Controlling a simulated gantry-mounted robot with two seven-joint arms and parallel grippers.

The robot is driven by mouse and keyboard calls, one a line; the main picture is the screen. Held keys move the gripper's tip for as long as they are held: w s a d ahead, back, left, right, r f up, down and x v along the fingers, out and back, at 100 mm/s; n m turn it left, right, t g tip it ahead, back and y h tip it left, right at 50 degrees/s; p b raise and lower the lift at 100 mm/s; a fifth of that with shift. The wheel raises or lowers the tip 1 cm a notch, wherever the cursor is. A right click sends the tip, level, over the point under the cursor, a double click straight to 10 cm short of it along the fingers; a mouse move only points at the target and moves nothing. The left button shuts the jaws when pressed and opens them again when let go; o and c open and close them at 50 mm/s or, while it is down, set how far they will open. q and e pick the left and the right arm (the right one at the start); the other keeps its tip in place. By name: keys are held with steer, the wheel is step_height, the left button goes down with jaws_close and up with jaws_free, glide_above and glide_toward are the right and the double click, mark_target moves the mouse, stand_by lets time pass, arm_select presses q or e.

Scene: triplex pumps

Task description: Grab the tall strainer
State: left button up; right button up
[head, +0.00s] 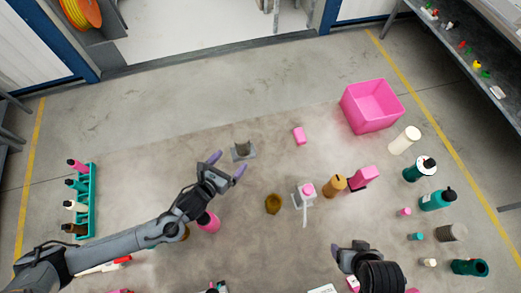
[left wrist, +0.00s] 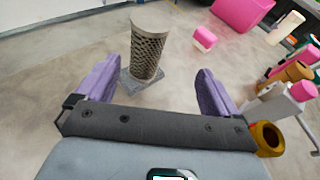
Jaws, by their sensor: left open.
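The tall strainer (head: 243,149) is a grey mesh cylinder standing upright on a square grey plate on the floor. It shows larger in the left wrist view (left wrist: 147,52), beyond and between my two purple fingers. My left gripper (head: 227,164) is open and empty, just short of the strainer at its lower left in the head view. In the left wrist view the fingers (left wrist: 157,80) are wide apart, and the strainer appears left of the middle of the gap. My right gripper (head: 344,254) is at the bottom of the head view, its jaw gap unclear.
A pink block (head: 299,135) and an open pink bin (head: 371,106) are to the right. An ochre ring-like piece (head: 273,204) and a white dispenser (head: 304,195) stand nearer. Several bottles are at right. A teal rack (head: 87,201) holds bottles at left. Floor around the strainer is clear.

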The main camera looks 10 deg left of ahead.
mark_target(244, 135)
arm_select(q)
steer(key=w, duration=0.1)
steer(key=w+a+b, duration=0.1)
steer(key=w, duration=0.1)
steer(key=shift+a+t, duration=0.2)
steer(key=shift+t, duration=0.1)
steer(key=x, duration=0.4)
steer(key=shift+w+d+r, duration=0.1)
steer(key=shift+d, duration=0.05)
steer(key=shift+r+x, duration=0.15)
steer(key=shift+x, duration=1.35)
steer(key=shift+r+x, duration=0.15)
steer(key=shift+x, duration=1.35)
steer(key=shift+d, duration=0.1)
steer(key=c, duration=1.1)
steer(key=shift+c, duration=0.5)
steer(key=shift+r, duration=0.2)
